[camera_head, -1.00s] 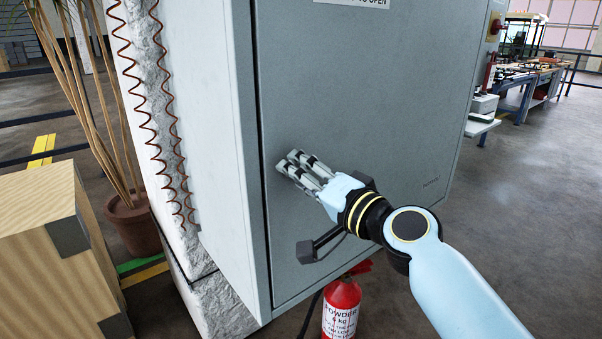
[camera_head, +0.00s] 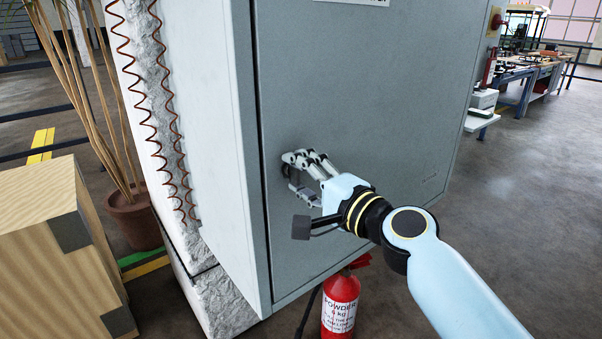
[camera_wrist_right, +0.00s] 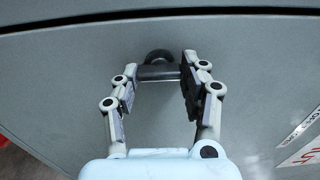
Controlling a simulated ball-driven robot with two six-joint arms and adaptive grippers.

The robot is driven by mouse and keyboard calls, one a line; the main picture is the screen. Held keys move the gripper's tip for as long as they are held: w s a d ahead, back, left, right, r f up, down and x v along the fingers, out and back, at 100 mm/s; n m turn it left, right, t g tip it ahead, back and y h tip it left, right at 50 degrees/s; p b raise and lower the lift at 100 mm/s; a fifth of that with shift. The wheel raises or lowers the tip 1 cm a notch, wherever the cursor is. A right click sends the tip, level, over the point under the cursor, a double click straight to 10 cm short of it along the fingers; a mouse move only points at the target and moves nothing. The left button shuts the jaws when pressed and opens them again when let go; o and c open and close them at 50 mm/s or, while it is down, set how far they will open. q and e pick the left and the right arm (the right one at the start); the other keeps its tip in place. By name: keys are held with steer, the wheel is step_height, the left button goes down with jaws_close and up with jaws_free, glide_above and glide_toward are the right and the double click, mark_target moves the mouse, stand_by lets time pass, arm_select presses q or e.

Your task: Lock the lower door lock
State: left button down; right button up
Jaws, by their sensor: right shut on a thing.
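The lower door lock (camera_wrist_right: 158,57) shows in the right wrist view as a dark rounded knob with a short bar, on the grey cabinet door (camera_wrist_right: 255,65). My right gripper (camera_wrist_right: 158,80) has a finger on each side of the bar and is shut on it. In the head view my right gripper (camera_head: 298,168) is against the lower left part of the door (camera_head: 350,90), near its left edge. Its fingers mostly hide the lock there. The door looks closed. My left gripper is not in view.
A red fire extinguisher (camera_head: 340,305) stands below the door. A wooden crate (camera_head: 40,215) and a potted plant (camera_head: 133,218) stand at the left. Workbenches (camera_head: 530,80) are at the back right, with open floor in front of them.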

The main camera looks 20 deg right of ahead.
steer(key=o, duration=1.2)
steer(key=shift+c, duration=0.2)
steer(key=v, duration=1.2)
